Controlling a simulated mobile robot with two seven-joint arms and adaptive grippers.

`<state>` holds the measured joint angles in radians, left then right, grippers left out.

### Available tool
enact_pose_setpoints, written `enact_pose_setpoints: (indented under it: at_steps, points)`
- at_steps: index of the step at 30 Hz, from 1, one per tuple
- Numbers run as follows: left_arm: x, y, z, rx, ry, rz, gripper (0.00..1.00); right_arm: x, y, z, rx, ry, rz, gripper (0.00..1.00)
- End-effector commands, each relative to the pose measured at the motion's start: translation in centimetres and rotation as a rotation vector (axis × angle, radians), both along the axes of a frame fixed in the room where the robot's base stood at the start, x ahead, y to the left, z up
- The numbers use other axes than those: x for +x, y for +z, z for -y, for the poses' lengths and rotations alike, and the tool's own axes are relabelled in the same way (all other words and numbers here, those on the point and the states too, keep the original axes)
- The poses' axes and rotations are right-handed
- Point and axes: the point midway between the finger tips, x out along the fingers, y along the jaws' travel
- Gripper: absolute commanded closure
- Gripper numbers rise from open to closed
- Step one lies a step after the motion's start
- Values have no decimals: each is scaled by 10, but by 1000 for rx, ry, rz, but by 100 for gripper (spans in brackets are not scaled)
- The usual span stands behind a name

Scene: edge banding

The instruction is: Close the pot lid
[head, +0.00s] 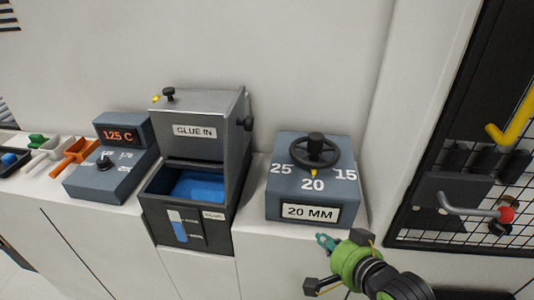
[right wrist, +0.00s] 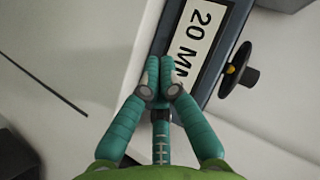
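The glue pot (head: 158,209) is a dark grey box in the middle of the head view. Its lid (head: 207,150), a grey panel marked GLUE IN, stands raised behind the opening, and blue glue (head: 197,187) shows inside. A small black knob (head: 168,94) sits at the lid's top left, and another (head: 247,124) is on the right side. My right gripper (head: 327,242) is below and right of the pot, apart from it, in front of the 20 MM box. In the right wrist view its fingertips (right wrist: 160,75) are together with nothing between them. My left gripper is not in view.
The 20 MM box (head: 286,197) with a black handwheel (head: 315,150) stands right of the pot. A 125 C control box (head: 98,182) stands on the left, with scoops (head: 75,155) beyond it. A dark mesh rack (head: 464,238) with tools is at far right.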

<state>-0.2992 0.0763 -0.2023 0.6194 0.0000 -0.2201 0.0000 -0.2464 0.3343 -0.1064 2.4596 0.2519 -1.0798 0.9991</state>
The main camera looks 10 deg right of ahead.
Motion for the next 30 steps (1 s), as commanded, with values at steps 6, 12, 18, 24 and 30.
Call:
enact_pose_setpoints:
  at_steps: [6, 12, 18, 24, 30]
  points:
    - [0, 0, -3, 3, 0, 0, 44, 36, 121, -17, 537, -37, 202, 100]
    - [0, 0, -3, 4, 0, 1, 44, 37, 180, -26, 837, 7, 240, 100]
    - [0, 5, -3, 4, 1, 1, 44, 45, 193, -32, 898, 17, 238, 100]
    - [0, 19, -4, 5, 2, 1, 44, 77, 197, -48, 895, 16, 238, 100]
    - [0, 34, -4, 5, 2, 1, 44, 116, 200, -68, 893, 15, 239, 100]
